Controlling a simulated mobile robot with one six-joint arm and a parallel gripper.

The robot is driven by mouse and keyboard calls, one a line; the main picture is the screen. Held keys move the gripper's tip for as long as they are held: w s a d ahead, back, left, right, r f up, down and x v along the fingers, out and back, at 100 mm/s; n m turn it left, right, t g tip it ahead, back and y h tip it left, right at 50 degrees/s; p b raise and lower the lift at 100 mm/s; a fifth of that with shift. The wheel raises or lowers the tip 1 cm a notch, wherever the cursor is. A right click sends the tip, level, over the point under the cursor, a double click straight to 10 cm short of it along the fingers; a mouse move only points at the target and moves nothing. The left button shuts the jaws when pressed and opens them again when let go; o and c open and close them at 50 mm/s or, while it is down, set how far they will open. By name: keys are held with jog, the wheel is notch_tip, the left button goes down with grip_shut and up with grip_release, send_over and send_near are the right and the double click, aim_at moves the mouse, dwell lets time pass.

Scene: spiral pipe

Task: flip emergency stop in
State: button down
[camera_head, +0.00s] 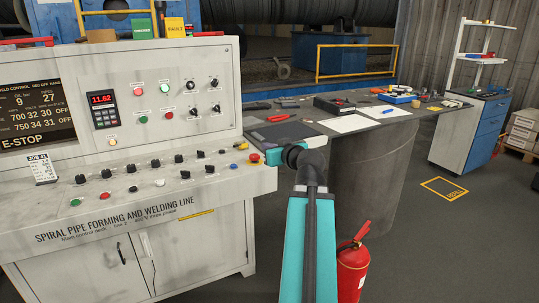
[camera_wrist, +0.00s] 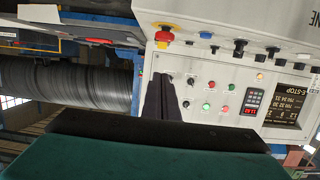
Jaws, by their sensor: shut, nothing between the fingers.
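The emergency stop is a red mushroom button (camera_head: 256,159) on a yellow base, at the right end of the grey control desk (camera_head: 215,180). In the wrist view the red button (camera_wrist: 163,37) with its yellow collar stands out from the panel near the top centre. My gripper (camera_wrist: 159,78) shows there as two dark fingers, shut together and empty, apart from the button in the picture. In the head view my wrist's teal end is just right of the button, and the fingertips are hard to make out. Whether anything touches the button cannot be told.
A row of black knobs and small buttons (camera_head: 132,190) runs left of the emergency stop. The desk's display (camera_head: 30,110) reads "E-STOP". A round-based table (camera_head: 360,160) with papers and tools stands at right, and a red fire extinguisher (camera_head: 352,268) stands below my arm.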

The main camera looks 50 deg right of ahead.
jog(key=shift+s+a+b, duration=0.15)
jog(key=shift+s+b, duration=0.2)
jog(key=shift+b, duration=0.25)
jog(key=shift+s+r, duration=0.1)
jog(key=shift+s, duration=0.1)
